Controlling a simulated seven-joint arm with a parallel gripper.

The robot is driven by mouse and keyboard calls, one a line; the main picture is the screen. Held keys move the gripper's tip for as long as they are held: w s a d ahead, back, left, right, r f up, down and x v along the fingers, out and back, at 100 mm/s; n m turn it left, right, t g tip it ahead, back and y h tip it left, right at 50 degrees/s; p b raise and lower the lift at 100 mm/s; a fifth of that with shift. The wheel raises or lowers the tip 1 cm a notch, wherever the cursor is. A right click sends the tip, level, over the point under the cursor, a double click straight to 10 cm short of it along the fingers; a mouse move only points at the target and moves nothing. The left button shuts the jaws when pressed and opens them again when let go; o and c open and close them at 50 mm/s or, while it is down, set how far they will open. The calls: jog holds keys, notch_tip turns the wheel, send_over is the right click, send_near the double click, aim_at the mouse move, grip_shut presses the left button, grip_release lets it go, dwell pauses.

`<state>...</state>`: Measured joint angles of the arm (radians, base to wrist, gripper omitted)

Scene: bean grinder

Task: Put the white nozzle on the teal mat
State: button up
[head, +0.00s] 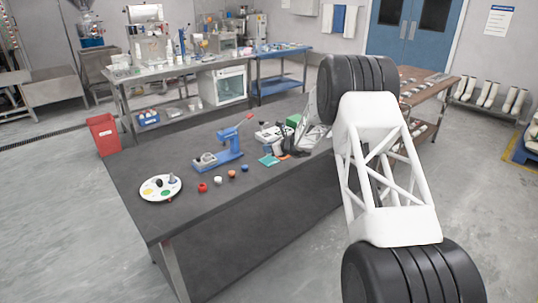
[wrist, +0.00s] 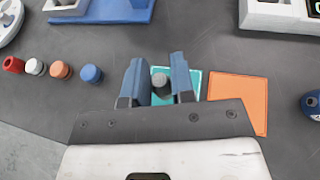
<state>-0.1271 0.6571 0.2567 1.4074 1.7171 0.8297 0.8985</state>
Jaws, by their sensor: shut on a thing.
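In the wrist view, my gripper (wrist: 158,76) has its two blue fingers on either side of a small piece with a round grey top (wrist: 160,80) and darker sides. It looks grey rather than white, and I cannot tell whether it is the white nozzle. The teal mat (wrist: 192,86) lies beneath and around it, partly hidden by the fingers. I cannot tell whether the piece touches the mat. In the head view, the teal mat (head: 267,160) shows beside my dark gripper (head: 281,150), where the held piece is not clear.
An orange mat (wrist: 237,100) lies right of the teal one. Red (wrist: 13,65), white (wrist: 35,66), orange (wrist: 61,70) and blue (wrist: 91,74) caps stand in a row to the left. A blue press (head: 230,148) and a round white palette (head: 160,194) stand farther left.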

jog(key=shift+w+a+f, duration=0.1)
jog(key=shift+w, duration=0.25)
jog(key=shift+f, duration=1.75)
jog(key=shift+f, duration=0.1)
jog(key=o, duration=0.9)
jog(key=shift+v, duration=6.1)
